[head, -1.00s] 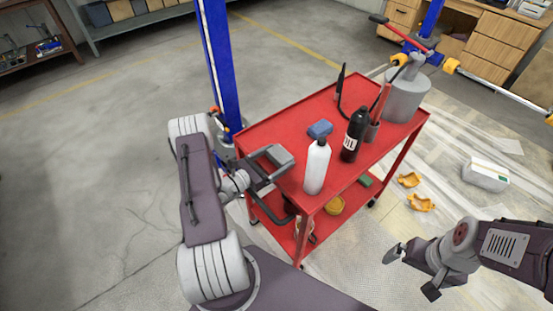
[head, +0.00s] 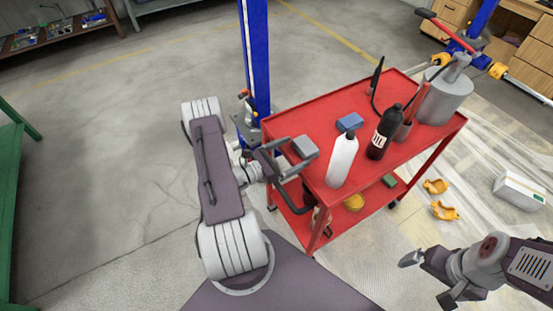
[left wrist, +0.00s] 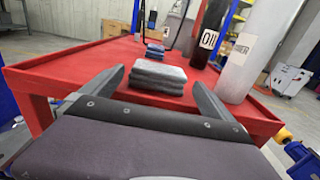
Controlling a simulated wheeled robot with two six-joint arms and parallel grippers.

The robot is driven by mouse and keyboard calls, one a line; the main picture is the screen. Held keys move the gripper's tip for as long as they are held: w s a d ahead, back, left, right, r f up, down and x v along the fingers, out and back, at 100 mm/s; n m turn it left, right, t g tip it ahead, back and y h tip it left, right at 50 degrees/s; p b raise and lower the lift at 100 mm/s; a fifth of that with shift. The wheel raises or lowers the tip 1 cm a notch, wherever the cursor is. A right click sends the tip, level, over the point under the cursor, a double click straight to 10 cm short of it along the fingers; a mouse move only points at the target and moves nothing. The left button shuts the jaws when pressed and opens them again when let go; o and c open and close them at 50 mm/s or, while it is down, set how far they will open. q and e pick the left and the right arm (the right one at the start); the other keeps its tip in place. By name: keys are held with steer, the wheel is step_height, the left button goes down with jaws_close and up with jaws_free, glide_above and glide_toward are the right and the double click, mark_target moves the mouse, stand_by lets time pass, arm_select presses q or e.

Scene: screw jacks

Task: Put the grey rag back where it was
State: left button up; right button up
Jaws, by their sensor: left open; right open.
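The grey rag (head: 305,147) is a folded stack lying on the top of the red cart (head: 322,115), near its left edge. In the left wrist view the rag (left wrist: 158,76) shows ahead, between the tips of my left gripper's fingers. My left gripper (head: 289,159) is open at the cart's left edge, with one finger on either side of the rag's near end. I cannot tell whether the fingers touch it. My right gripper (head: 428,279) is open and empty, low at the right, in front of the cart and away from it.
A white bottle (head: 342,160) and a black oil bottle (head: 384,133) stand right of the rag. A folded blue cloth (head: 350,122) lies behind it. A blue post (head: 256,65) rises by the cart's left corner. Orange pieces (head: 445,210) lie on the floor at right.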

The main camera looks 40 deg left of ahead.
arm_select(q)
steer(key=v, duration=0.8)
steer(key=shift+a+f, duration=0.15)
steer(key=shift+a, duration=0.15)
steer(key=s+d+r+m+g+h, duration=0.1)
steer(key=s+d+m+g+h, duration=0.2)
steer(key=d+m+g, duration=0.45)
steer(key=s+d+r+m+g+h, duration=0.1)
steer(key=s+d+m+g+h, duration=0.15)
steer(key=d+m+g, duration=0.5)
steer(key=s+d+m+g+y, duration=0.2)
steer(key=s+m+g+y, duration=0.35)
steer(key=m+y, duration=0.2)
steer(key=w+a+r+m+t+y+p, duration=0.1)
steer(key=w+r+m+t+y+p, duration=0.3)
steer(key=r+m+p, duration=0.3)
steer(key=shift+r+m+t+y, duration=0.3)
steer(key=shift+r+m+t, duration=0.45)
steer(key=shift+r, duration=1.1)
arm_select(e)
step_height(320, 180, up, 7)
steer(key=shift+a, duration=0.2)
